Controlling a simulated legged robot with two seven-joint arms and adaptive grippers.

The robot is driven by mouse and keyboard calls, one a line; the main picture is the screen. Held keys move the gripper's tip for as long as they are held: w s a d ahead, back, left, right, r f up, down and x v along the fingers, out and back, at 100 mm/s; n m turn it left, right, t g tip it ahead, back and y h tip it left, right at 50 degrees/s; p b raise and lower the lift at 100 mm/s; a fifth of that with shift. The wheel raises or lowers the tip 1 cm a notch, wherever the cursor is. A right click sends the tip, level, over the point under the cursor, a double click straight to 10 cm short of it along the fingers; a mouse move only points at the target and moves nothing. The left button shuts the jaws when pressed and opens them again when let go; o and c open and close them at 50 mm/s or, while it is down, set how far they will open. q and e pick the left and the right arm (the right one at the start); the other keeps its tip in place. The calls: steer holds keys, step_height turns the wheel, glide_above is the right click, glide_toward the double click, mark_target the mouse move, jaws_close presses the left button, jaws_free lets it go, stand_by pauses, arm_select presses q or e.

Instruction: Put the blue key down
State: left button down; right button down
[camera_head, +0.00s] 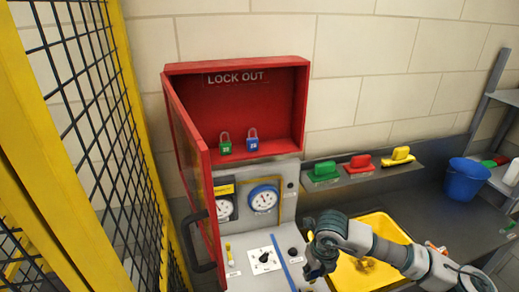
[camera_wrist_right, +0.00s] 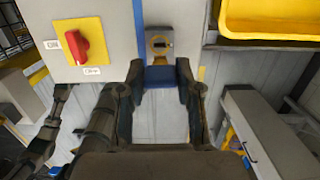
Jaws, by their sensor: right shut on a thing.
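The blue key (camera_wrist_right: 160,77) is between the fingertips of my right gripper in the right wrist view. My right gripper (camera_wrist_right: 160,82) is shut on it. The key's blue part is right below a grey keyhole plate (camera_wrist_right: 159,42) on the panel front; I cannot tell whether the key is in the lock or just in front of it. In the head view my right gripper (camera_head: 317,264) is at the right edge of the grey control panel (camera_head: 237,256), and it hides the key there.
An open red lock-out box (camera_head: 285,112) holds a green padlock (camera_head: 225,147) and a blue padlock (camera_head: 252,143). A yellow tray (camera_head: 396,229) is beside my right arm. Green, red and yellow-handled items lie on the shelf. A red switch (camera_wrist_right: 77,47) is left of the keyhole plate.

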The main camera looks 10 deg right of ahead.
steer(key=n, duration=0.4)
steer(key=shift+w+a+f, duration=0.1)
steer(key=shift+w+f, duration=0.05)
steer(key=n+g, duration=0.1)
steer(key=n, duration=0.6)
steer(key=w+a+f+n, duration=0.1)
steer(key=n, duration=0.7)
steer(key=n+g, duration=0.1)
steer(key=n, duration=0.6)
steer(key=shift+w+a+f+g+y, duration=0.15)
steer(key=shift+a+f+g+y, duration=0.05)
steer(key=shift+f+g+y, duration=0.15)
steer(key=n, duration=0.4)
steer(key=shift+w+a+f, duration=0.1)
steer(key=shift+a+f, duration=0.05)
steer(key=shift+f, duration=0.05)
arm_select(q)
steer(key=s+a+f, duration=0.2)
steer(key=s+f, duration=0.4)
steer(key=s, duration=0.4)
steer(key=shift+f+g, duration=0.3)
arm_select(e)
steer(key=n+h, duration=0.1)
steer(key=n, duration=0.3)
steer(key=shift+a+f, duration=0.1)
arm_select(q)
steer(key=shift+s+d, duration=0.1)
steer(key=shift+d, duration=0.05)
